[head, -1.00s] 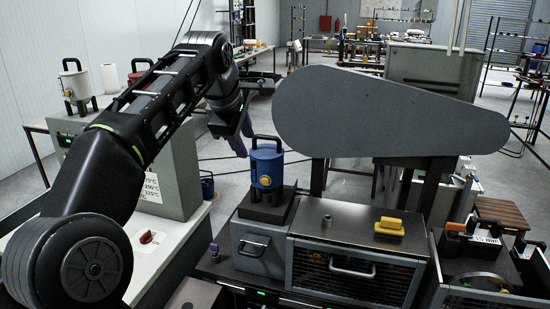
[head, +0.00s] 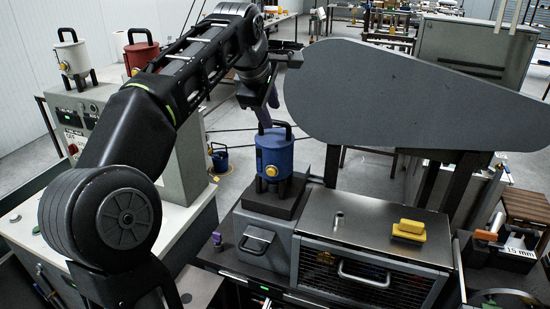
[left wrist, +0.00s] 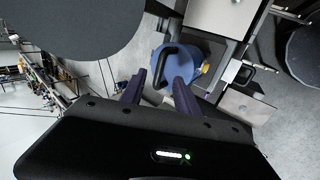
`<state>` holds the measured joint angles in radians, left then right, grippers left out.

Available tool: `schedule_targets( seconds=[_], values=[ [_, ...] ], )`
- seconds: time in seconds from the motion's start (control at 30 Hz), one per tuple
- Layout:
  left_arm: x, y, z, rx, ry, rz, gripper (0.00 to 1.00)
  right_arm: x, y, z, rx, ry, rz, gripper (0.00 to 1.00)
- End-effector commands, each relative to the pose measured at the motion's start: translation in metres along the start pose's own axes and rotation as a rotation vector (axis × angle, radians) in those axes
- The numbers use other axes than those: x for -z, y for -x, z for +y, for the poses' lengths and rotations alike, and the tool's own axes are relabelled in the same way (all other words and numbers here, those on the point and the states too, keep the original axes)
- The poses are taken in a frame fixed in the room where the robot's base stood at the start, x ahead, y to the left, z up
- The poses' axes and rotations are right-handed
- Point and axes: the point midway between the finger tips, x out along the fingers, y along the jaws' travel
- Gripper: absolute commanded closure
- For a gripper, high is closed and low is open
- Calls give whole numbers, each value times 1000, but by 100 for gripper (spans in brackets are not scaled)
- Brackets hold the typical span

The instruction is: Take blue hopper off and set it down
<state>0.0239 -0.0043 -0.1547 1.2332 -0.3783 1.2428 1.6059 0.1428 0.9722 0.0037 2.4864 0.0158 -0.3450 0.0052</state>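The blue hopper (head: 274,158) stands upright on the grey feed block (head: 268,205) of the extruder, with a black handle on top and a yellow round fitting on its front. My left gripper (head: 267,113) hangs above and slightly behind the handle, apart from it as far as I can tell. In the left wrist view the blue hopper (left wrist: 190,68) and its black handle lie just beyond my left gripper (left wrist: 160,90). Its two purple fingers are spread with nothing between them. My right gripper is not in view.
A large grey belt guard (head: 400,95) stands close to the right of the hopper. A yellow block (head: 408,230) lies on the machine cover (head: 350,225). White (head: 72,55) and red (head: 140,52) hoppers stand on the left cabinet.

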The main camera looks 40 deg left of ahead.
Motion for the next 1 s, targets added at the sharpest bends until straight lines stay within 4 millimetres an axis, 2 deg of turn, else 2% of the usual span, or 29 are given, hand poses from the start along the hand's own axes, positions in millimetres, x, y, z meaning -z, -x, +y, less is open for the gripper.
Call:
schedule_targets(
  seconds=[0.1, 0.43, 0.73, 1.0],
  values=[
    [0, -7, 0, 0, 0, 0, 62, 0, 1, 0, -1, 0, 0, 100],
    [0, -11, 0, 2, 1, 0, 62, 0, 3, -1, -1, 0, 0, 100],
    [-2, -50, 1, 4, 1, 0, 62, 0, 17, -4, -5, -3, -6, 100],
    [-2, -59, 1, -1, 1, 0, 62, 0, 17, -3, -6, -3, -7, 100]
  ],
)
